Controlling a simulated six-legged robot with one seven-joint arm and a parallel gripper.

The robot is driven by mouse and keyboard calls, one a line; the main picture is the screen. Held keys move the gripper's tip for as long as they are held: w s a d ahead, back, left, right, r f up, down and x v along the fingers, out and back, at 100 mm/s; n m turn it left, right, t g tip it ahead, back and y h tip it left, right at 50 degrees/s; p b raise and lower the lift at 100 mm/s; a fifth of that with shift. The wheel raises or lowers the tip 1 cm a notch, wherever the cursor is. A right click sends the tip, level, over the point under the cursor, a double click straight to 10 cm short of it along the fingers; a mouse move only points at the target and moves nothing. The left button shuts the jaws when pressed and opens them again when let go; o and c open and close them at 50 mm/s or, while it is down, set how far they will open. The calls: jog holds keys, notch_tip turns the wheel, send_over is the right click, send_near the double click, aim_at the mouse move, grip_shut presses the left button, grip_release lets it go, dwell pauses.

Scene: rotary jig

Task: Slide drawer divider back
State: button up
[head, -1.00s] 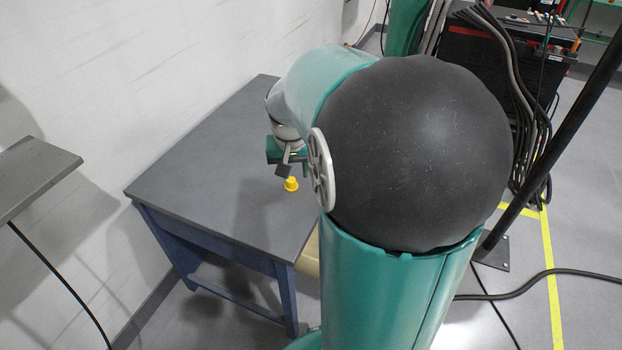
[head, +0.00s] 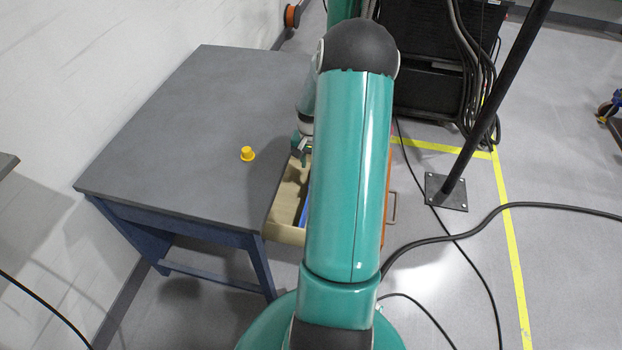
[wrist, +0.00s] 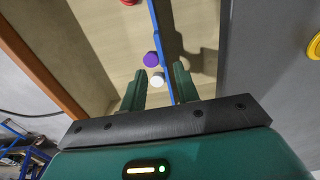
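The open drawer (head: 284,232) juts from the table's right side; my arm hides much of it. The blue divider shows as a thin strip (head: 305,212) in the head view. In the wrist view the blue divider (wrist: 157,32) runs lengthwise down the drawer floor (wrist: 110,20). My gripper (wrist: 160,72) is open over the drawer, its two green fingers apart with the divider between them in the picture. Whether the fingertips reach down beside it I cannot tell. My gripper also shows partly in the head view (head: 301,146).
Purple (wrist: 151,59), white (wrist: 158,79) and red (wrist: 128,2) round pieces lie left of the divider. A yellow knob-like piece (head: 247,154) stands on the grey table (head: 190,120). A black post (head: 490,110) and floor cables are at right.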

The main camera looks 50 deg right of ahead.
notch_tip(320, 180, down, 8)
jog(key=shift+f, duration=0.2)
jog(key=shift+c, duration=0.4)
grip_shut()
